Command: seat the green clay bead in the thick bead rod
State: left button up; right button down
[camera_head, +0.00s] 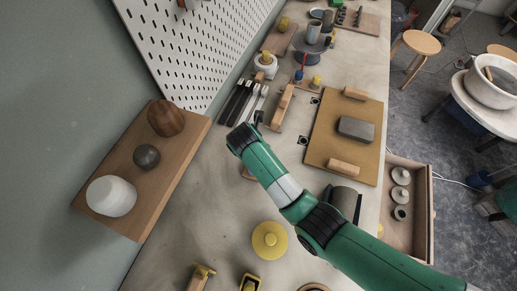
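I cannot make out a green clay bead in the head view. I also cannot tell which upright part, if any, is the thick bead rod. My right arm crosses the bench from the lower right, and its gripper (258,118) is a small dark shape near the slim dark and light tools (240,102). The wrist hides most of the gripper, so its fingers and anything between them do not show clearly. A narrow wooden piece (283,107) stands just to the right of the gripper. My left gripper is out of view.
A wooden shelf (135,215) on the left bears a brown ball, a grey ball and a white jar. A board (317,140) with a grey block lies right of the arm. A yellow knobbed disc (269,240) sits below it. Bare bench lies between shelf and arm.

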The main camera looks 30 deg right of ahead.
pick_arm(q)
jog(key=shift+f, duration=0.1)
pick_arm(e)
jog(key=shift+f, duration=0.25)
jog(key=shift+c, duration=2.1)
grip_release()
